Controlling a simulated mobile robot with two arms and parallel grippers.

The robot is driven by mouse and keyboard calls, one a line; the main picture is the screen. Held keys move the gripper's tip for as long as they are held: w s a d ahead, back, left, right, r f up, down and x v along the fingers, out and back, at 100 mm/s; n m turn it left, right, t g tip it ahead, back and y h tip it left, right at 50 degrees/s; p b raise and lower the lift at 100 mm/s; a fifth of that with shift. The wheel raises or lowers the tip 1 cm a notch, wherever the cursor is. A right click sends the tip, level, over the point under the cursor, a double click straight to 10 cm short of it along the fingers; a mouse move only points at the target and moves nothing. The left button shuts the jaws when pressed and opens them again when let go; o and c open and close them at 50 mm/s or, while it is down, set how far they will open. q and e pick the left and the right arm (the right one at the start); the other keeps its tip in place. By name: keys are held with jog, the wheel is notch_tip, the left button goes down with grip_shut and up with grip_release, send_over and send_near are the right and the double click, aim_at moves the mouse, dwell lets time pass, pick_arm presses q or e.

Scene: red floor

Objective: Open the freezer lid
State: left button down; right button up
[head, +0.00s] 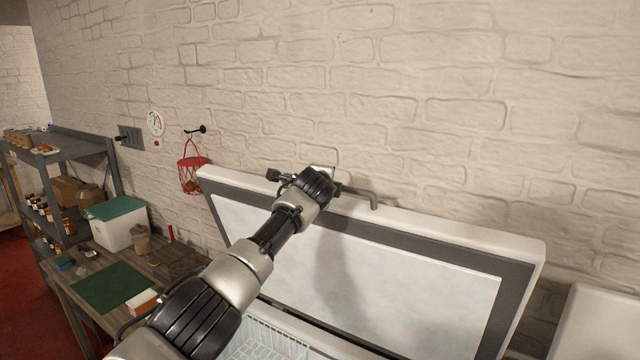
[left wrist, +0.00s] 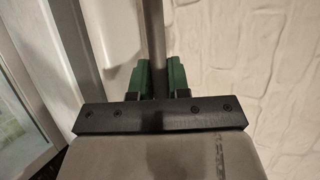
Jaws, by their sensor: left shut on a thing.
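The freezer lid (head: 380,285) stands raised and tilted back toward the brick wall, its white inner panel and grey seal facing me. A grey bar handle (head: 364,194) is on the lid's top edge. My left gripper (head: 335,186) is at that edge, its fingers mostly hidden by the wrist in the head view. In the left wrist view my left gripper (left wrist: 158,78) has green fingers shut on the handle bar (left wrist: 153,30). The open freezer shows a white wire basket (head: 268,340) below the lid. My right gripper is not in view.
Left of the freezer is a wooden table (head: 180,258) with a green mat (head: 110,287), a cooler with a green lid (head: 118,225) and a cup. A red basket (head: 191,172) hangs on the wall. A grey shelf (head: 75,148) stands far left. The brick wall is close behind the lid.

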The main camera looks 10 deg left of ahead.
pick_arm(q)
jog(key=shift+f, duration=0.2)
jog(key=c, duration=1.1)
grip_release()
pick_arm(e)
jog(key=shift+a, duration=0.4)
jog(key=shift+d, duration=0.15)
pick_arm(q)
jog(key=shift+b+v, duration=0.7)
jog(key=shift+v, duration=0.1)
jog(key=b+v, duration=0.4)
jog(key=v, duration=0.5)
jog(key=shift+r, duration=0.2)
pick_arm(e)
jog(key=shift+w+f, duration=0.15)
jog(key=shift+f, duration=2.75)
pick_arm(q)
jog(key=shift+s, duration=0.1)
